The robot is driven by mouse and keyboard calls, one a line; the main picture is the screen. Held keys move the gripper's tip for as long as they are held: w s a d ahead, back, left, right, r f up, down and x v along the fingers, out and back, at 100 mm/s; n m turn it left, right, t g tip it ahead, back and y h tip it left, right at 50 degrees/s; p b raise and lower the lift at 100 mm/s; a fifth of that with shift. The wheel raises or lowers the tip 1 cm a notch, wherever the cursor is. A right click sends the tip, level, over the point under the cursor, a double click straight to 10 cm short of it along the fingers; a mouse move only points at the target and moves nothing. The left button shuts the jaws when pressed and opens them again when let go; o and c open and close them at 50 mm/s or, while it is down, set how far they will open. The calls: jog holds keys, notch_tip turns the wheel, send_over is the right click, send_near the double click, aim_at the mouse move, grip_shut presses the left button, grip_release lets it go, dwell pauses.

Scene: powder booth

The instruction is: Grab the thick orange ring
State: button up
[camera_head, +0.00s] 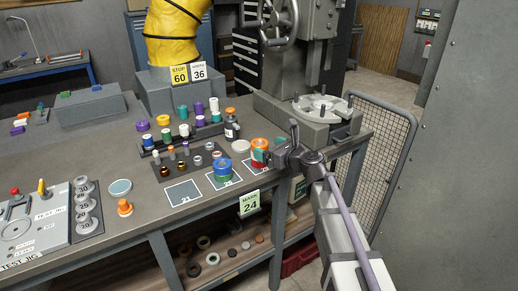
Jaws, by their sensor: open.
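An orange ring (259,143) tops a short stack with red and green below it, on the rightmost marked square near the bench's front edge. Other orange pieces are a ring-like one (163,120) behind the small bottles and one (125,207) beside the test jig. I cannot tell by thickness which is the thick one. My gripper (280,148) reaches in from the right, close to the right side of the stack. It is open, with nothing seen between its fingers. Whether a finger touches the stack is unclear.
A second stack, blue over green (222,170), stands on the middle square; the left square (183,192) is bare. A black-capped bottle (232,128) and a white disc (241,146) stand behind. A grey press (318,105) rises at the back right. A mesh guard (380,150) is right of the bench.

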aim_at(266, 146)
jog(key=x, duration=0.5)
jog(key=shift+w+b, duration=0.1)
jog(key=shift+b, duration=0.3)
jog(key=c, duration=1.1)
jog(key=shift+c, duration=0.2)
